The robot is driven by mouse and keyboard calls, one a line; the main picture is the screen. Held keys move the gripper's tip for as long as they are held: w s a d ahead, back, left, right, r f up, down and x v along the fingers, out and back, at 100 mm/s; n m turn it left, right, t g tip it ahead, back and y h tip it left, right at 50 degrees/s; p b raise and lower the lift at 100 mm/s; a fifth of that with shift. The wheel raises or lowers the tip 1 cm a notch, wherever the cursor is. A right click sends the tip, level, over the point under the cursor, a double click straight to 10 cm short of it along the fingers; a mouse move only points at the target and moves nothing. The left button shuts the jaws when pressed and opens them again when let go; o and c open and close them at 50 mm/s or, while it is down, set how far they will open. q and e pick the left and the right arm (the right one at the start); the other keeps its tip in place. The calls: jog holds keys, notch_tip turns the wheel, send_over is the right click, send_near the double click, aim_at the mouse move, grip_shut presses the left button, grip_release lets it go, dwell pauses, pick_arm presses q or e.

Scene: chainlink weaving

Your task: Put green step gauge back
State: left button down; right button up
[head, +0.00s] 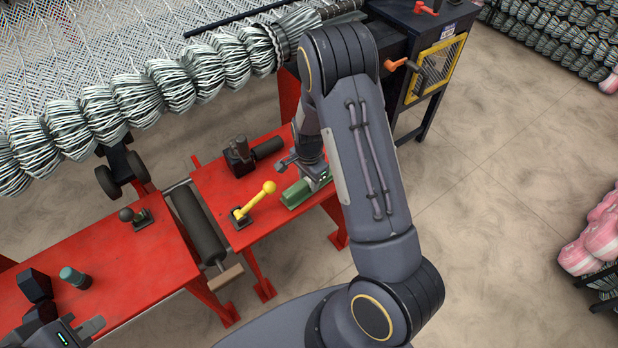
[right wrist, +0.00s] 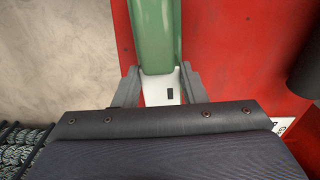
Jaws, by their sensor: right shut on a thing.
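The green step gauge (head: 295,195) is a green bar at the front right part of the right red table in the head view. In the right wrist view the gauge (right wrist: 156,38) runs away from me between the two fingers. My right gripper (right wrist: 158,88) is shut on its near end. In the head view my right arm covers part of that gripper. I cannot tell whether the gauge touches the table. My left gripper (head: 92,326) shows only in part at the bottom left, and its opening cannot be judged.
The right red table (head: 215,180) bears a yellow-knobbed lever (head: 256,200) left of the gauge and a dark fixture (head: 240,158) behind. A dark roller (head: 197,225) lies between the tables. The left red table (head: 110,270) holds a teal cylinder (head: 74,277). Bundled netting (head: 140,95) hangs behind.

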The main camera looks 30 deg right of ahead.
jog(key=shift+f, duration=0.25)
jog(key=o, duration=1)
